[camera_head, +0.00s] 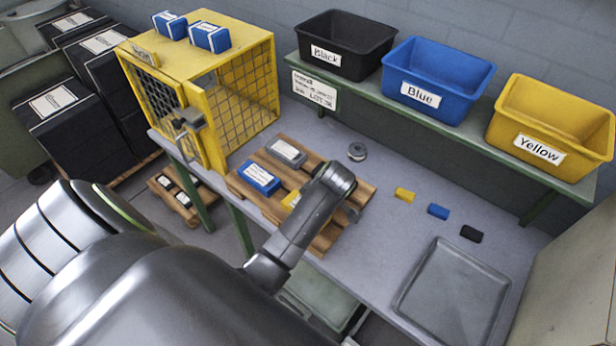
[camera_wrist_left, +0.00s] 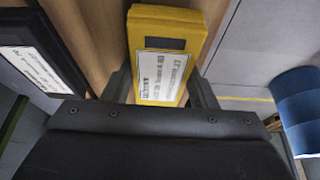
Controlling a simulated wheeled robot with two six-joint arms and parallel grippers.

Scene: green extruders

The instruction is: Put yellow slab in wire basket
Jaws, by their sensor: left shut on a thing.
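The yellow slab (camera_wrist_left: 165,30) with a white label lies between the two fingers of my left gripper (camera_wrist_left: 161,88) in the left wrist view. The gripper is shut on it. In the head view only a bit of the slab (camera_head: 290,199) shows on the wooden pallet, beside my arm; my fingers are hidden behind the wrist there. I cannot tell whether the slab still touches the wood. A yellow wire-mesh cage (camera_head: 187,62) stands at the table's far left with its front partly open; I see no other wire basket. My right gripper is out of view.
A blue slab (camera_head: 259,179) and a grey slab (camera_head: 287,153) lie on the pallet (camera_head: 330,236). Blue blocks sit on the cage top. Small blocks and a grey tray (camera_head: 452,292) are at right. Black, blue and yellow bins (camera_head: 553,125) stand on a rear shelf.

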